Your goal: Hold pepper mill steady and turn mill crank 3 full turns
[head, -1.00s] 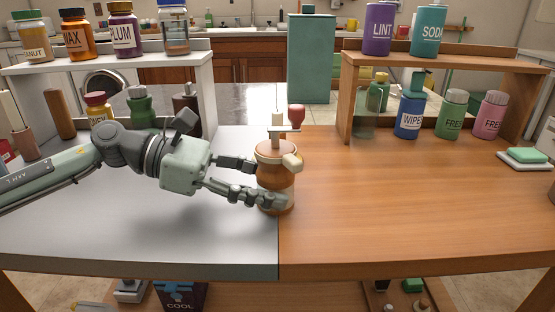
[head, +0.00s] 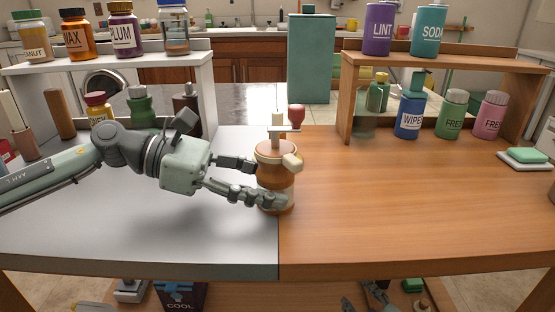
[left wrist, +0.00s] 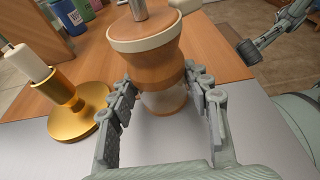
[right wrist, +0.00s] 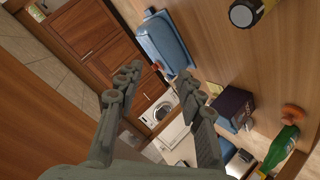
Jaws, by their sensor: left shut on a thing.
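The pepper mill (head: 275,181) stands upright on the table by the seam between the grey and wooden tops. It has a brown body, cream bands and a cream side knob. Its crank, with a red knob (head: 296,116), rises on top; the left wrist view shows only the metal shaft (left wrist: 139,9) there. My left gripper (head: 268,182) is shut on the mill's body from the left, a finger on each side. My right gripper (right wrist: 157,85) is open and empty, away from the mill; part of it shows low in the head view, below the table's front edge.
A gold candle holder (left wrist: 82,108) with a white candle stands close beside the mill in the left wrist view. Bottle-laden shelves (head: 205,88) (head: 347,85) stand at back left and right. The wooden top (head: 400,210) right of the mill is clear.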

